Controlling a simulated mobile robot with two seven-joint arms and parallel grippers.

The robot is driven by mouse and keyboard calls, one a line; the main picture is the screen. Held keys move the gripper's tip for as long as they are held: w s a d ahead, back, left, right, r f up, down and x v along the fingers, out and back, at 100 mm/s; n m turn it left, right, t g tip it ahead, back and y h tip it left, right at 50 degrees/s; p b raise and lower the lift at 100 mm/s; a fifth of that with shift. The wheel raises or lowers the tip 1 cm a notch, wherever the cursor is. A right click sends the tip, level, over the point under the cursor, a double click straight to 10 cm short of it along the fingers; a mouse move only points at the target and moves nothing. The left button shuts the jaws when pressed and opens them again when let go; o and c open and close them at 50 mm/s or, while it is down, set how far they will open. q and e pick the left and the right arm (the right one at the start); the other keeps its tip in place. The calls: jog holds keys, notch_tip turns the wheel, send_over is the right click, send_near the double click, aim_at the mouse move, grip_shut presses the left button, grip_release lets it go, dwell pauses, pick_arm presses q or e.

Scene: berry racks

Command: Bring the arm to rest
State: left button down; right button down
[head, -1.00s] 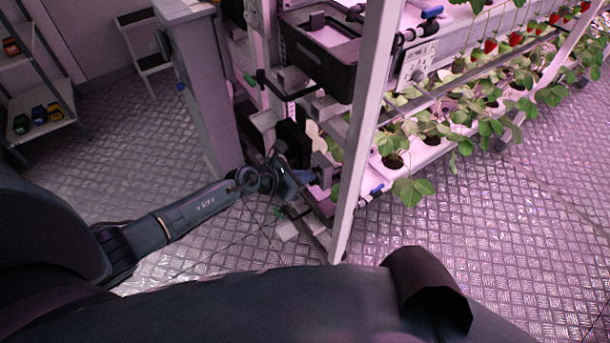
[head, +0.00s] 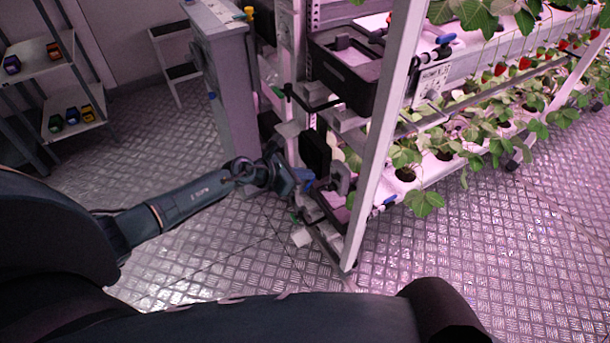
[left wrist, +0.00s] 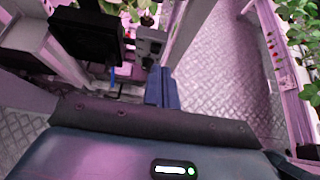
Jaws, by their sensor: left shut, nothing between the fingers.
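My left arm (head: 190,200) reaches in from the left over the metal floor. Its gripper (head: 304,178) is at the near end of the berry rack, left of the white upright post and close to the rack's lower parts. In the left wrist view the blue fingers (left wrist: 162,88) are together with nothing between them. Behind them are a black box-like part (left wrist: 86,35) and the rack's pale post (left wrist: 195,25). I cannot tell whether the gripper touches the rack. My right gripper is not in view.
The rack (head: 385,130) carries strawberry plants (head: 440,140) and a black crate (head: 345,70). A grey cabinet (head: 225,80) stands left of it. A shelf (head: 75,125) with small coloured items is at far left. Patterned floor (head: 490,240) is free at the right and around the arm.

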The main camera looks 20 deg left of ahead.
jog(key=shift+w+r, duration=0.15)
pick_arm(q)
jog(key=s+d+r+n+t+p, duration=0.1)
jog(key=s+d+r+n+t, duration=0.25)
jog(key=s+d+n, duration=1)
jog(key=s+a+n+y, duration=0.1)
jog(key=s+n, duration=0.3)
jog(key=n, duration=0.5)
jog(key=s+a+f+n+g+y, duration=0.1)
jog(key=s+a+n, duration=0.2)
jog(key=n, duration=0.6)
jog(key=s+a+f+n+g+y, duration=0.1)
jog(key=s+a+n, duration=0.1)
jog(key=s+n, duration=0.3)
jog(key=n, duration=0.4)
jog(key=shift+s+a+y+p, duration=0.15)
jog(key=shift+s+y+p, duration=0.05)
jog(key=shift+y+p, duration=0.2)
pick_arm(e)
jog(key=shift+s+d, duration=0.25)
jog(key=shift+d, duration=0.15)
pick_arm(q)
jog(key=shift+f, duration=0.1)
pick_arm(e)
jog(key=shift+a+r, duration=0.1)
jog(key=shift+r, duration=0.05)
pick_arm(q)
jog(key=c, duration=2.1)
grip_release()
jog(key=shift+c, duration=0.2)
